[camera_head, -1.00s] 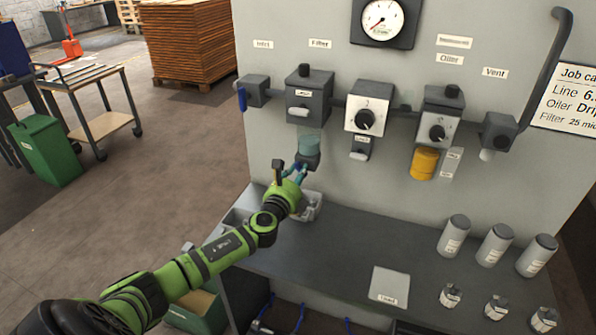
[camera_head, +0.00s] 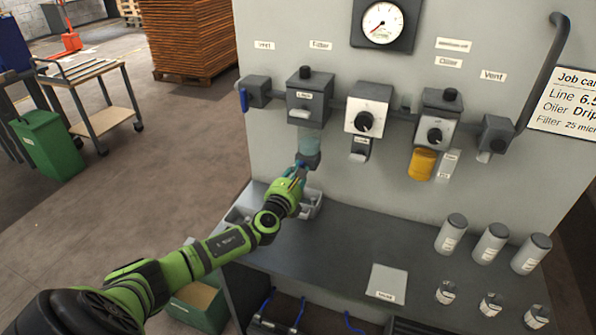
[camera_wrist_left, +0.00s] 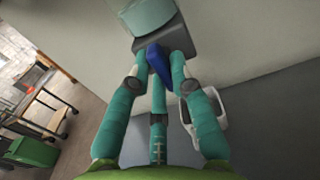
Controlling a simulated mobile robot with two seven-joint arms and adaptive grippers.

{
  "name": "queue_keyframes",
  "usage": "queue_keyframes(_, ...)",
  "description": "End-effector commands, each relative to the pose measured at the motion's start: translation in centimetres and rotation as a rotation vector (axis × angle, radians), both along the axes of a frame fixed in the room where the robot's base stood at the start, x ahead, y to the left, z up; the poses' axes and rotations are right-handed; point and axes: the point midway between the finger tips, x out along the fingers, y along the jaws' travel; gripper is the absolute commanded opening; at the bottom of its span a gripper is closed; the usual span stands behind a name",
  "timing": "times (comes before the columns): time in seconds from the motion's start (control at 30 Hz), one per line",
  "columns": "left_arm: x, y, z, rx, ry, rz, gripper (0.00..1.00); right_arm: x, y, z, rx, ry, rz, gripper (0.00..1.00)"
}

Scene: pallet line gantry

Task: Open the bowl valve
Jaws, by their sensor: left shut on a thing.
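The filter bowl (camera_head: 309,144) is a pale teal, see-through cup hanging under the dark filter body (camera_head: 311,106) on the grey panel. It also shows at the top of the left wrist view (camera_wrist_left: 148,14), with a dark base (camera_wrist_left: 160,42) below it. A blue valve handle (camera_wrist_left: 158,62) hangs under that base. My left gripper (camera_wrist_left: 160,66) is shut on the blue handle, with its teal fingers on both sides. In the head view my left gripper (camera_head: 299,169) is just below the bowl and hides most of the handle. My right gripper is not in view.
A grey bench (camera_head: 335,243) runs below the panel, with a tray (camera_head: 309,206) close under my gripper. The regulator (camera_head: 367,112) and the oiler with its amber bowl (camera_head: 422,164) are to the right. Several grey canisters (camera_head: 491,244) stand at the bench's right.

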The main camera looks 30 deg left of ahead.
Motion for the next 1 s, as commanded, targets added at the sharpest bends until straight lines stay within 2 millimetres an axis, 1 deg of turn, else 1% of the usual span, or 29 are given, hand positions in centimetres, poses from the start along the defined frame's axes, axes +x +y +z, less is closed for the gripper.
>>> queue_keyframes(0.43, 0.0, 0.0, 0.0, 0.016, 0.003, 0.000, 0.00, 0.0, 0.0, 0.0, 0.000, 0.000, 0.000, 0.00)
queue_keyframes(0.47, 0.0, 0.0, 0.0, 0.016, 0.003, 0.000, 0.25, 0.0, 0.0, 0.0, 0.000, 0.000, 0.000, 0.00)
queue_keyframes(0.5, 0.0, 0.0, 0.0, 0.016, 0.003, 0.000, 0.41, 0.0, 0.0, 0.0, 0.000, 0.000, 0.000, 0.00)
queue_keyframes(0.53, 0.0, 0.0, 0.0, 0.016, 0.003, 0.000, 0.45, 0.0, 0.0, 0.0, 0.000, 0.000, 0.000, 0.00)
queue_keyframes(0.77, 0.0, 0.0, 0.0, 0.013, 0.003, 0.000, 0.45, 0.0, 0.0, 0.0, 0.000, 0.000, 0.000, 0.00)
queue_keyframes(0.87, -0.1, 0.0, 0.0, 0.012, 0.003, 0.000, 0.45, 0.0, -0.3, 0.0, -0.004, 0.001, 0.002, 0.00)
queue_keyframes(1.0, -1.0, -0.2, -0.1, 0.013, 0.003, -0.001, 0.45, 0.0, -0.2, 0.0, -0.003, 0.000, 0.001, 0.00)
